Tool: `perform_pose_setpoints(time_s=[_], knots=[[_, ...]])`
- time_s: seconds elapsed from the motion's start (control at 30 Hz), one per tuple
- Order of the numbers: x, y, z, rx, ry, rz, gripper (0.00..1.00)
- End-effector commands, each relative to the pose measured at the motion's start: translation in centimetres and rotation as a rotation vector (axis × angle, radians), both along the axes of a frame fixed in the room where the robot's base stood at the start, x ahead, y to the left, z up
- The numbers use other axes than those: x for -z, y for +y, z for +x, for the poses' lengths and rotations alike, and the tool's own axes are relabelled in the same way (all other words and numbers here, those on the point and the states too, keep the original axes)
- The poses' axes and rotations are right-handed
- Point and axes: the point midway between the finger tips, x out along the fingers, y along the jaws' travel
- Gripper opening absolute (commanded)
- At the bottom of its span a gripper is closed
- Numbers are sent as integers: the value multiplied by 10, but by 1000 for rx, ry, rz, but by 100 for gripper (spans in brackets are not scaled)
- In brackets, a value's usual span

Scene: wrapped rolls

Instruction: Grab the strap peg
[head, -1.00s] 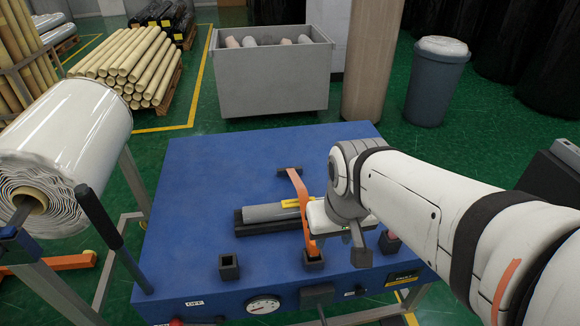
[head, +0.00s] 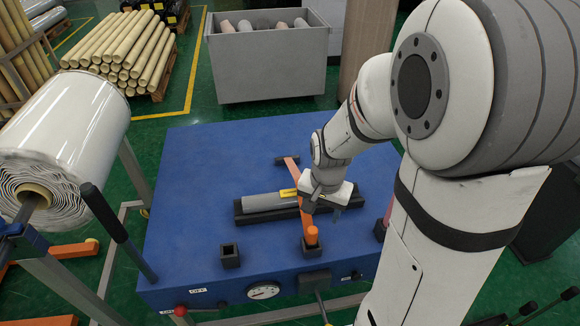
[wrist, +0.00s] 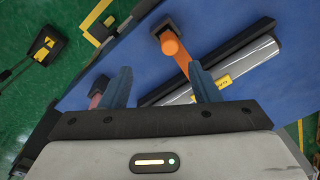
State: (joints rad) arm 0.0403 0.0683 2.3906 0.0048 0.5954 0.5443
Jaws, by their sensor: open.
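The orange strap peg (head: 312,236) stands upright in a dark square socket at the front of the blue table. It also shows in the wrist view (wrist: 170,46), beyond the fingertips and roughly between their lines. The orange strap (head: 296,185) runs back from it over a grey wrapped roll (head: 268,202) with a yellow label. My gripper (head: 326,207) is open and empty, above the roll's right part, behind and right of the peg. In the wrist view my two fingers (wrist: 162,80) are apart, and the right one overlaps the strap and roll.
The roll lies in a black cradle (head: 260,217) on the blue table (head: 200,170). An empty dark socket (head: 230,255) stands left of the peg. A pinkish-red peg (head: 384,226) is at the right, partly behind my arm. A gauge (head: 263,290) is on the front panel.

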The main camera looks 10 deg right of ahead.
Motion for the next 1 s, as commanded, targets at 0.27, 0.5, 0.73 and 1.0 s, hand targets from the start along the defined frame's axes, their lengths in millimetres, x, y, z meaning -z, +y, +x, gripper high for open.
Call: perform_pose_setpoints(time_s=[0.27,0.5,0.73,1.0], knots=[[65,-1,27,297,74,16,56],[91,-2,31,388,88,17,56],[112,-1,32,391,88,17,56],[138,4,36,390,90,17,56]])
